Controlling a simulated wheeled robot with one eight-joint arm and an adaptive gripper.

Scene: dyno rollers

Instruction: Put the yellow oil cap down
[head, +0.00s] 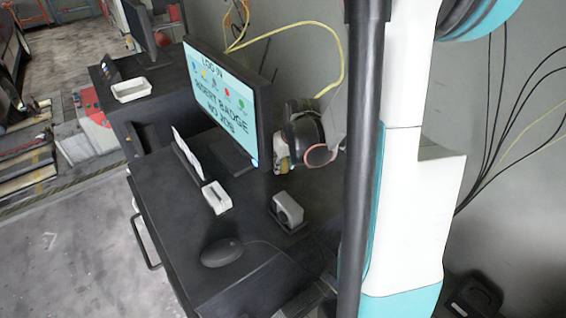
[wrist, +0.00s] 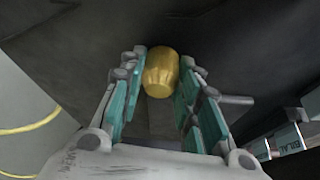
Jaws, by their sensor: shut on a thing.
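The yellow oil cap (wrist: 161,72) is a small rounded yellow piece in the wrist view. It sits between the tips of my gripper (wrist: 160,78), with one teal-padded finger on each side. My gripper is shut on it. A dark surface lies behind the cap, and I cannot tell whether the cap touches it. In the head view neither the cap nor my gripper shows.
In the head view a dark desk (head: 165,195) holds a monitor (head: 228,100), a mouse (head: 222,251), a small white box (head: 217,197), a grey device (head: 287,209) and a headset (head: 308,138). A white tray (head: 131,90) stands farther back. Bare desk shows around the mouse.

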